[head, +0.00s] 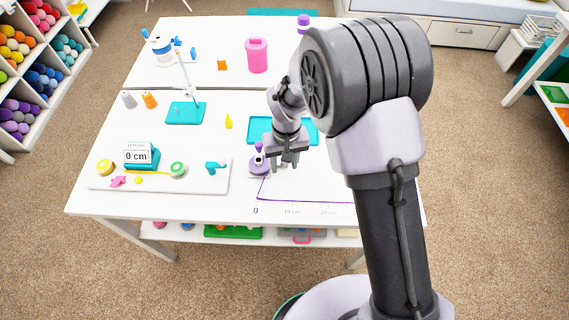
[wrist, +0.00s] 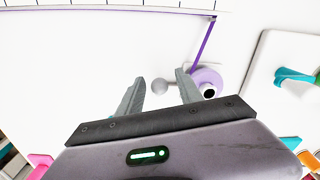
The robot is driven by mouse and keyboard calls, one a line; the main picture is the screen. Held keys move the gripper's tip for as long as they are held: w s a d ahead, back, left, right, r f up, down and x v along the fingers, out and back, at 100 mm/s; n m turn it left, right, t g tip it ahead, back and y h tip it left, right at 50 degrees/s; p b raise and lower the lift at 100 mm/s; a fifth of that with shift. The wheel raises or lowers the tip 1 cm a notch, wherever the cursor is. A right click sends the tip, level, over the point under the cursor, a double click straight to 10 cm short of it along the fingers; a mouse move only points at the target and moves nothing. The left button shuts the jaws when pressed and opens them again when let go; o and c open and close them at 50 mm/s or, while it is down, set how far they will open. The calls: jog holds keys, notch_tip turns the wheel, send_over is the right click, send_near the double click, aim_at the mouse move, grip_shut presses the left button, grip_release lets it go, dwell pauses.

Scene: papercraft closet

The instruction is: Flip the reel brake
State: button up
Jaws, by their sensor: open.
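A purple reel (head: 257,164) stands on the white table, with a purple strip running from it to the 0 mark of a printed scale. In the wrist view the reel (wrist: 206,78) is just right of my right finger. A grey ball (wrist: 160,87) shows between my fingers, seemingly on a thin stem from the reel; I cannot tell whether it is the brake. My gripper (head: 286,163) is open and empty, low beside the reel. It also shows in the wrist view (wrist: 159,76). Part of the reel is hidden by my finger.
A white board (head: 207,183) left of the reel carries a teal lever (head: 215,166), a "0 cm" display (head: 139,155) and round pieces. A teal tray (head: 258,130) lies behind my gripper. A yellow piece (head: 228,121) stands farther left. The table right of the reel is mostly clear.

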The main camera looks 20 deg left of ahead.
jog(key=shift+c, duration=0.4)
grip_shut()
jog(key=f+t+b, duration=0.1)
jog(key=b, duration=0.2)
jog(key=t+b, duration=0.1)
jog(key=b, duration=0.1)
jog(key=shift+s+f+b, duration=0.35)
jog(key=shift+f+b, duration=0.05)
jog(key=b, duration=0.2)
jog(key=t+b, duration=0.1)
jog(key=shift+s+d+f+y+b, duration=0.2)
jog(key=shift+s+y+b, duration=0.1)
jog(key=shift+b, duration=0.1)
jog(key=shift+s+r+t+b, duration=0.1)
jog(key=shift+r+t+b, duration=0.05)
jog(key=shift+t+b, duration=0.55)
jog(key=shift+r, duration=0.2)
jog(key=shift+o, duration=0.4)
grip_release()
